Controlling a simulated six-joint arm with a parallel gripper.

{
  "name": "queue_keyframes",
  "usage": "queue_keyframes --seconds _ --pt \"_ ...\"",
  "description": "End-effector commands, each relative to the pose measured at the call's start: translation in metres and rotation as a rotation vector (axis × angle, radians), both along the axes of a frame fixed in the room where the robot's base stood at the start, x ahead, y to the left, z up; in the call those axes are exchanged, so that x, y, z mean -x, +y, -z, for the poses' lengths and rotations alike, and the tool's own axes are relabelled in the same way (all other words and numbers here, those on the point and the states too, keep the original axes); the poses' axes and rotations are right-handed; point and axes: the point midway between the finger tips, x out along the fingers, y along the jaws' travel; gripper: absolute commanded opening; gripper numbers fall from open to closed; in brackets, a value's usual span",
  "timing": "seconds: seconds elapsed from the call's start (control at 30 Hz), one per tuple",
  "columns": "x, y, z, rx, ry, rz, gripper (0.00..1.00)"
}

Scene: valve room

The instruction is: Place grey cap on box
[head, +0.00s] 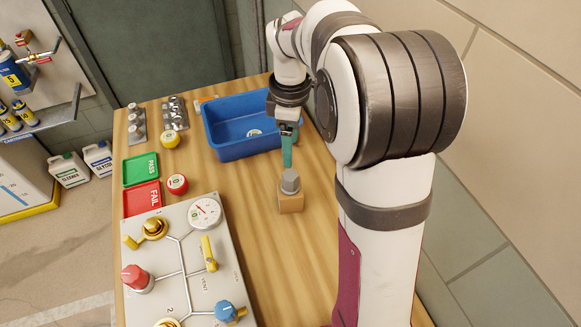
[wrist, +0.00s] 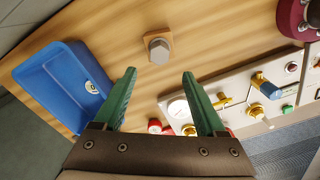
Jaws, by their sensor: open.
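The grey cap (head: 290,182) sits on top of the small wooden box (head: 291,204), near the middle of the table. In the wrist view the cap (wrist: 158,49) shows a six-sided outline, with the edges of the box (wrist: 152,35) around it. My gripper (head: 287,150) has green fingers and hangs just behind the cap in the head view. In the wrist view the fingers (wrist: 160,73) are spread apart with nothing between them, and the cap lies beyond their tips. The gripper appears clear of both cap and box.
A blue bin (head: 226,153) holding a round pale item stands behind, beside my gripper. A yellow cap (head: 169,139), red cap (head: 177,183), green PASS tray (head: 140,169) and red FAIL tray (head: 141,198) lie left. A valve panel (head: 182,280) fills the front left. Wood around the box is clear.

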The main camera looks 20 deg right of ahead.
Motion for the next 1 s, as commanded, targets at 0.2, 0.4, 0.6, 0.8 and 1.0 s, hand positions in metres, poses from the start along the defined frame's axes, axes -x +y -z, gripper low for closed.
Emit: queue_keyframes --seconds 0.2,0.4,0.6,0.8,1.0 --pt "0.052 0.028 -0.025 -0.031 -0.002 0.304 0.73" --pt "0.196 0.083 -0.032 -0.100 0.071 1.116 0.73" --pt "0.260 0.100 -0.012 -0.112 0.135 1.512 0.73" --pt "0.261 0.100 -0.011 -0.109 0.139 1.529 0.73" --pt "0.261 0.100 -0.011 -0.109 0.139 1.529 0.73"
